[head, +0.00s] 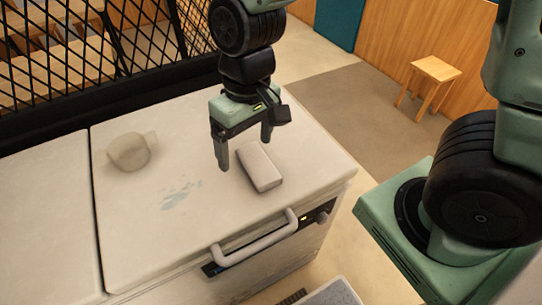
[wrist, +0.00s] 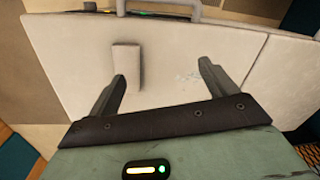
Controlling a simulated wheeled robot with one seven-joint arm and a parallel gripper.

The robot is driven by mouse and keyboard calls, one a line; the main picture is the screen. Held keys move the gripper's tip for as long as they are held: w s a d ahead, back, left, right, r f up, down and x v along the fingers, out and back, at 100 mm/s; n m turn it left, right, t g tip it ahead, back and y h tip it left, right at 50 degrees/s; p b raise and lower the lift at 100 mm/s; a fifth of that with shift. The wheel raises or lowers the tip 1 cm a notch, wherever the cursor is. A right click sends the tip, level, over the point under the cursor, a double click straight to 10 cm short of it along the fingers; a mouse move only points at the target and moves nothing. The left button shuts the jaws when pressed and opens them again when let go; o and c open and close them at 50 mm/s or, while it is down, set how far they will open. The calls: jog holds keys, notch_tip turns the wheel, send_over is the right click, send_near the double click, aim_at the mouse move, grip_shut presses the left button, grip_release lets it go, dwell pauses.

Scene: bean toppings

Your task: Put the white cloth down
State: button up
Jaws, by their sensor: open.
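The white cloth (head: 260,167) is a folded, block-like pad lying on the pale counter top (head: 120,220), right of its middle. It also shows in the wrist view (wrist: 126,65), beyond and in front of the fingers, toward the left one. My gripper (head: 245,154) is open, with its two fingers pointing down beside and behind the cloth. In the wrist view the gap between the fingers (wrist: 162,80) is empty. The cloth looks apart from the fingers. The exact height of the fingertips above the counter is hard to tell.
A pale mug (head: 129,152) stands at the counter's left. A bluish smear (head: 181,195) marks the surface left of the cloth. A handle (head: 254,240) runs along the front edge. A black mesh screen (head: 150,40) stands behind. A wooden stool (head: 429,84) is on the floor at right.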

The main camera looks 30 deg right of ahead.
jog(key=s+r+n, duration=0.4)
jog(key=s+r, duration=0.1)
jog(key=s, duration=0.5)
jog(key=shift+s+h, duration=0.2)
jog(key=shift+h, duration=0.2)
